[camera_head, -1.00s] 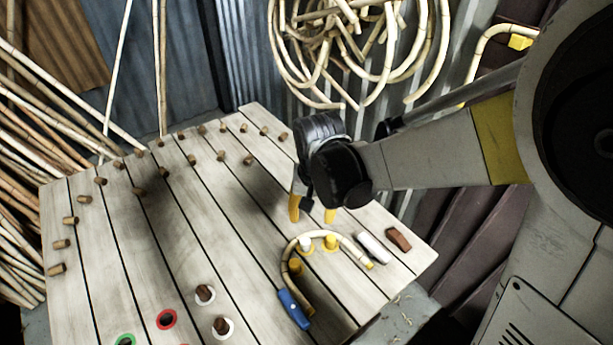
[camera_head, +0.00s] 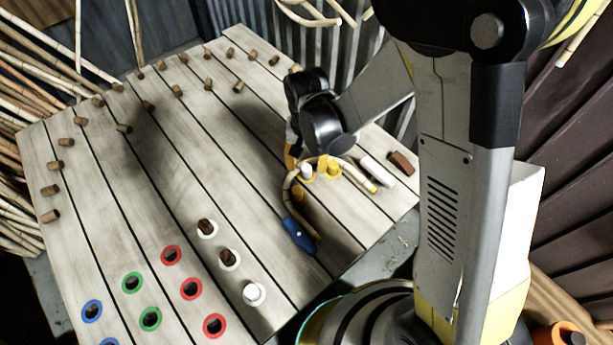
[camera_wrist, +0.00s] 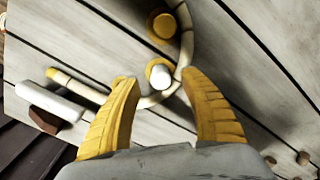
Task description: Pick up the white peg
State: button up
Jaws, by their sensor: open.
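A white peg (camera_head: 306,170) stands in a yellow ring on the slatted table (camera_head: 190,215), inside the bend of a curved rattan piece (camera_head: 290,187). It also shows in the wrist view (camera_wrist: 160,76), close to the rattan. My gripper (camera_head: 307,159) is open above it. In the wrist view, the peg appears between the two spread yellow fingertips (camera_wrist: 159,79), with nothing held. A second white peg (camera_head: 252,292) stands in a white-ringed hole at the table's front.
A white cylinder (camera_head: 378,172) and a brown block (camera_head: 402,162) lie right of the rattan. Several brown pegs (camera_head: 123,128) stand across the back and left. Coloured ringed holes (camera_head: 189,289) are at the front.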

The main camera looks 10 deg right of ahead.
aim_at(306, 168)
notch_tip(306, 168, down, 2)
jog(key=shift+w+f, duration=0.1)
jog(key=c, duration=1.1)
jog(key=shift+r, duration=0.2)
notch_tip(306, 168, up, 10)
jog(key=p, duration=0.4)
grip_shut()
jog(key=shift+a, duration=0.1)
